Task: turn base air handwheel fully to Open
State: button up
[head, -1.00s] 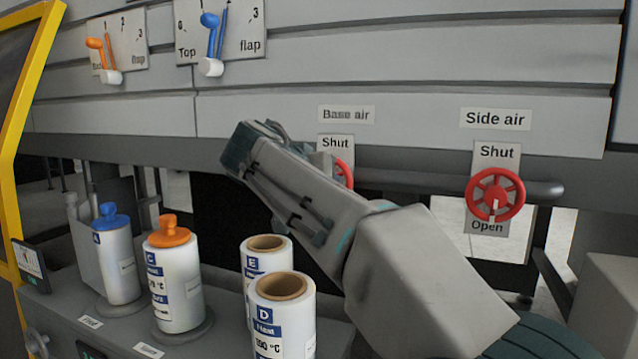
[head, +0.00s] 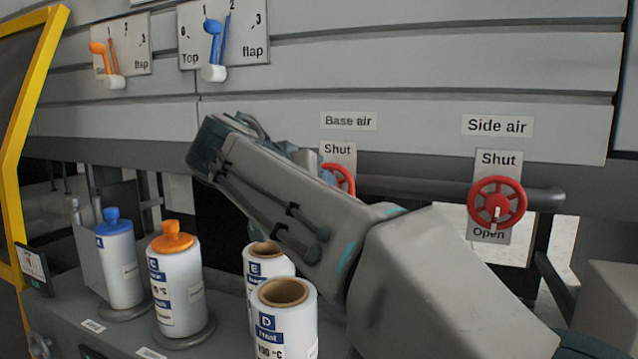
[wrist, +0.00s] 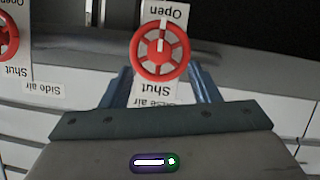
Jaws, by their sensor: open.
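The red base air handwheel (wrist: 137,55) shows in the wrist view, which is upside down, between the "Open" and "Shut" ends of its plate. Its white mark points toward "Open". In the head view only the right part of this handwheel (head: 349,182) shows; my arm hides the rest. My gripper (wrist: 160,72) is open, with its two blue fingers on either side of the wheel's "Shut" end. I cannot tell whether they touch the rim.
The red side air handwheel (head: 497,203) is to the right, by a grey pipe (head: 545,197). Several white canisters, including one with an orange knob (head: 176,285), stand below left of my arm. Flap levers (head: 213,50) are at upper left.

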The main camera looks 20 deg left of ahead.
jog(key=p+v, duration=0.1)
jog(key=v, duration=0.6)
jog(key=shift+s, duration=0.35)
jog(key=shift+r, duration=0.15)
jog(key=w+d+f+n+g+h+p, duration=0.15)
jog(key=d+g+p, duration=0.55)
jog(key=d+p, duration=1.25)
jog(key=s+d+f+m+g+y+p, duration=0.2)
jog(key=s+d+f+g+y+p, duration=0.1)
jog(key=s+d+p, duration=0.8)
jog(key=s+d+f, duration=0.1)
jog(key=s+d, duration=0.2)
jog(key=d, duration=0.3)
jog(key=shift+s+g+y, duration=0.3)
jog(key=shift+s+y, duration=0.05)
jog(key=shift+s, duration=0.05)
jog(key=shift+d+f+m, duration=0.1)
jog(key=shift+f+m, duration=0.15)
jog(key=shift+c, duration=0.2)
